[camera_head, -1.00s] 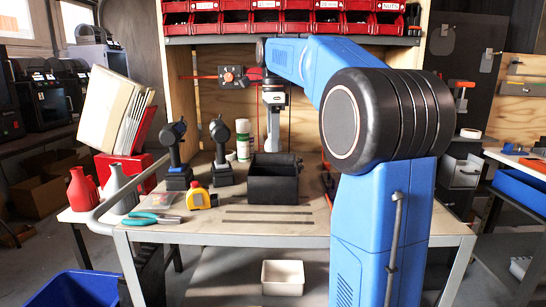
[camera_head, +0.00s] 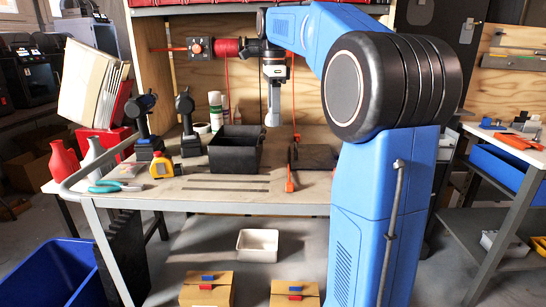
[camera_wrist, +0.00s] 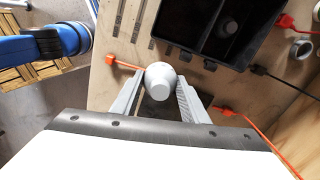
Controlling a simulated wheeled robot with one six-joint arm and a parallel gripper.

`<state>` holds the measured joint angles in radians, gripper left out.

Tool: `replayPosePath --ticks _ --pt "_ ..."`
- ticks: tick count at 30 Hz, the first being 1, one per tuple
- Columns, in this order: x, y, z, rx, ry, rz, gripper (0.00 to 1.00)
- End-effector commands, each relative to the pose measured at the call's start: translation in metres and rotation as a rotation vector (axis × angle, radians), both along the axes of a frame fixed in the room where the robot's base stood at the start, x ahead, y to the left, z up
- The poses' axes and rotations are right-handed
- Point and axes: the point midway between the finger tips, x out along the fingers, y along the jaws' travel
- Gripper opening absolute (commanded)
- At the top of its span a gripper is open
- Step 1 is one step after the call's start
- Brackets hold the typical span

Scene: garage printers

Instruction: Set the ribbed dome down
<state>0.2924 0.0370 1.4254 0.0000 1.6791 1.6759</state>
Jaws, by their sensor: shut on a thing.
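The ribbed dome (camera_wrist: 160,76) is a small pale grey rounded piece with a knob-like end. In the wrist view it sits between the two grey fingers of my gripper (camera_wrist: 160,88), which is shut on it. In the head view my gripper (camera_head: 272,112) points down over the back of the workbench (camera_head: 200,195), right of the black bin. The dome cannot be told apart from the fingers there. A dark patch shows behind the dome in the wrist view; the gap to the bench is hard to judge.
The open black bin (camera_head: 235,151) stands left of my gripper; its compartments show in the wrist view (camera_wrist: 207,42). A dark flat item with orange clamps (camera_head: 314,156) lies to the right. Two drills, a yellow tape measure (camera_head: 161,167) and pliers are left. The bench front is mostly clear.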

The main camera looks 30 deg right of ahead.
Motion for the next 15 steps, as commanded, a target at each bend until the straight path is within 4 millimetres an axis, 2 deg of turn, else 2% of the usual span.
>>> replayPosePath --ticks 9,15 --pt "-0.001 0.0 -0.07 0.001 0.003 0.0 0.19" --pt "-0.001 0.0 -0.104 0.001 0.002 0.0 0.19"
